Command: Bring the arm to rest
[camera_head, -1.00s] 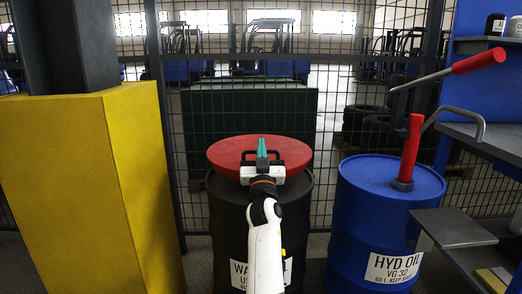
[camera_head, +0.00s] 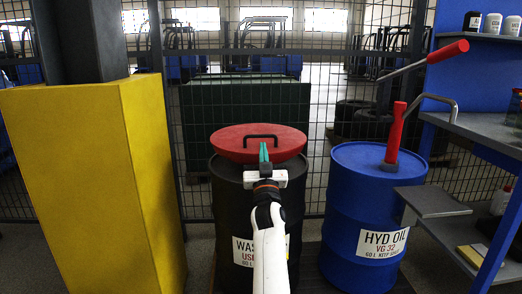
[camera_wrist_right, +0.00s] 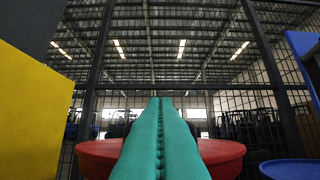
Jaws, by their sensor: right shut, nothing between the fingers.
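My right arm rises from the bottom of the head view, with the right gripper (camera_head: 263,152) at its end. Its green fingers are together, with nothing between them. The fingertips overlap a red lid (camera_head: 228,147) in the picture, just in front of its black handle (camera_head: 283,137); I cannot tell whether they touch it. In the right wrist view the shut fingers (camera_wrist_right: 160,110) point up the middle, and the red lid (camera_wrist_right: 222,155) shows behind them on both sides. The lid sits on a black drum (camera_head: 225,195). My left gripper is not in view.
To the right stands a blue oil drum (camera_head: 340,210) with a red-handled pump lever (camera_head: 440,53). A yellow post (camera_head: 70,180) is at left, shelving (camera_head: 480,130) at right.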

